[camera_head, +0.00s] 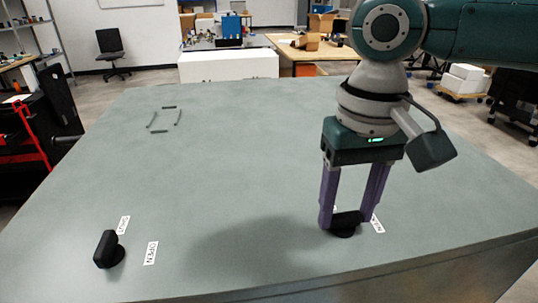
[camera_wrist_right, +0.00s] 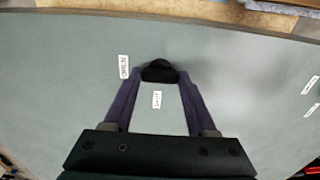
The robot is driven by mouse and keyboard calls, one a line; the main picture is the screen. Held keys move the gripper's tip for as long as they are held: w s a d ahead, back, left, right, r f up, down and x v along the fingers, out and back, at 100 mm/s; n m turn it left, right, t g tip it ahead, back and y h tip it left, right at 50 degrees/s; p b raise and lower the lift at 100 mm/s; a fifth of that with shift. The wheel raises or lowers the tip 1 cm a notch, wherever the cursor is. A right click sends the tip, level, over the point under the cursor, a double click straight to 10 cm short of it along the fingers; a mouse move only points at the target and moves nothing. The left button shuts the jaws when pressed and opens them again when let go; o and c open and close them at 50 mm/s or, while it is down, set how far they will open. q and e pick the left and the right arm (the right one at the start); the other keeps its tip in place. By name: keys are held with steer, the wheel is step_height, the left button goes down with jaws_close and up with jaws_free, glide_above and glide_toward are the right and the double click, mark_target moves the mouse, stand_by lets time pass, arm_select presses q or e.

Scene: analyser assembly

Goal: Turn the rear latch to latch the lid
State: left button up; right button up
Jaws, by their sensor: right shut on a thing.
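The lid (camera_head: 230,160) is a broad grey-green surface that fills most of the head view. A black latch knob (camera_head: 345,221) stands near its edge at the right, with my right gripper (camera_head: 343,218) straight above it. The purple fingers point down and are shut on this knob; it also shows between the fingertips in the right wrist view (camera_wrist_right: 160,72). White labels lie beside it, partly hidden by the fingers in the head view. A second black latch knob (camera_head: 107,250) stands untouched at the lower left. Which knob is the rear one is not marked. My left gripper is out of view.
Two small labels, SHUT (camera_head: 124,225) and OPEN (camera_head: 151,253), lie beside the left knob. A thin dark bracket-like outline (camera_head: 165,120) is on the far left of the lid. The middle of the lid is clear. Tables and shelves stand well beyond.

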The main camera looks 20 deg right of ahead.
steer(key=c, duration=0.6)
steer(key=shift+r+m+p, duration=0.15)
steer(key=shift+m+p, duration=0.15)
steer(key=shift+p, duration=0.2)
steer(key=shift+c, duration=0.2)
steer(key=m+p, duration=0.7)
steer(key=p, duration=0.3)
steer(key=shift+s+r+m+p, duration=0.1)
steer(key=shift+m+p, duration=0.25)
steer(key=shift+m, duration=0.05)
steer(key=m+p, duration=0.3)
steer(key=m, duration=0.1)
steer(key=shift+a, duration=0.1)
steer(key=m+p, duration=0.1)
steer(key=m, duration=0.3)
steer(key=shift+f+p, duration=0.2)
steer(key=shift+p, duration=0.1)
steer(key=shift+m, duration=0.8)
